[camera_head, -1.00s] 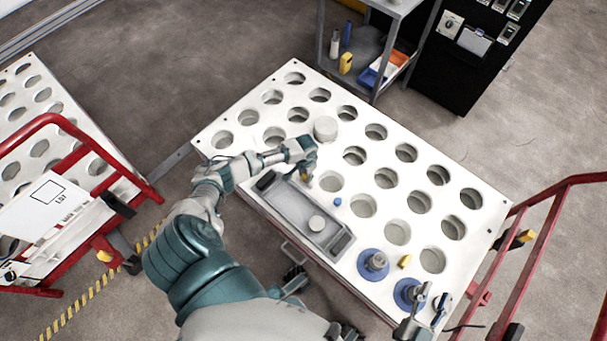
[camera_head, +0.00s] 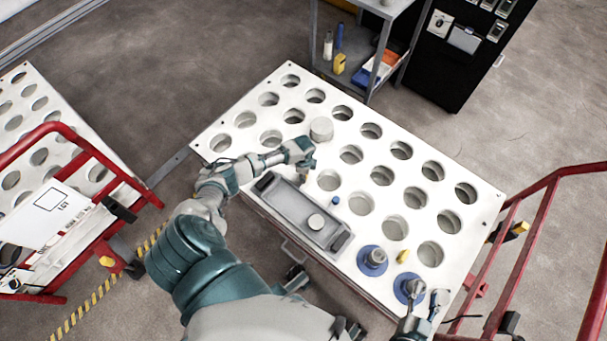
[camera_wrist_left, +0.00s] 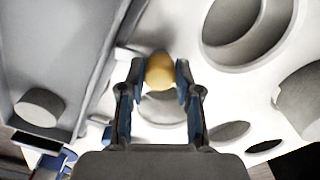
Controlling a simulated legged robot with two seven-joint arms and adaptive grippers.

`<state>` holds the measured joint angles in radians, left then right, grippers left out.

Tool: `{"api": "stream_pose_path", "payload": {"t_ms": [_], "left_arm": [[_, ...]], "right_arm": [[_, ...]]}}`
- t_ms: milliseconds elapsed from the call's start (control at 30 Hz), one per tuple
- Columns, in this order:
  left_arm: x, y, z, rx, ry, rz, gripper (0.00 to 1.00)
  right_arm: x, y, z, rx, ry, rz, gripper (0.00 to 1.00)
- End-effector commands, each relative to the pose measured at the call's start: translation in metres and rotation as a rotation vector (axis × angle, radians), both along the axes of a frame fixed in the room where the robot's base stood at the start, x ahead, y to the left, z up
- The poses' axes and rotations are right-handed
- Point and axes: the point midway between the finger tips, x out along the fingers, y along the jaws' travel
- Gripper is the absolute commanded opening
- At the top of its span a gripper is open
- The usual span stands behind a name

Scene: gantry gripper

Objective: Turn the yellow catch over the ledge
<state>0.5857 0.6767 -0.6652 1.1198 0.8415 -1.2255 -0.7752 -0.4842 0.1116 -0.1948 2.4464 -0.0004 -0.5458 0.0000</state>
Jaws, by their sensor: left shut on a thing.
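Which yellow part is the catch is not clear: yellow blocks also sit on the red frame at left (camera_head: 108,262) and at right (camera_head: 519,228). My right gripper (camera_head: 425,308) is at the table's near right corner, its fingers apart, with nothing visible between them.
A pale cylinder (camera_head: 321,129) stands among the holes. Red railings flank the table; a shelf cart stands behind.

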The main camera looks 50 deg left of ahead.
Motion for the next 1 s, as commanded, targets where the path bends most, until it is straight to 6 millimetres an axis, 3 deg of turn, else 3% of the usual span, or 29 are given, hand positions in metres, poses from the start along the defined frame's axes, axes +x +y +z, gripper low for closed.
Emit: {"api": "stream_pose_path", "payload": {"t_ms": [400,1000], "left_arm": [[0.003,0.0009,0.0024,0.001,-0.008,-0.261,0.0],[0.0035,0.002,0.0033,0.003,-0.01,-0.333,0.0]], "right_arm": [[0.0013,0.0001,0.0026,0.005,-0.018,-0.001,0.4],[0.0022,0.0016,0.0046,0.009,-0.028,0.0,0.4]]}}
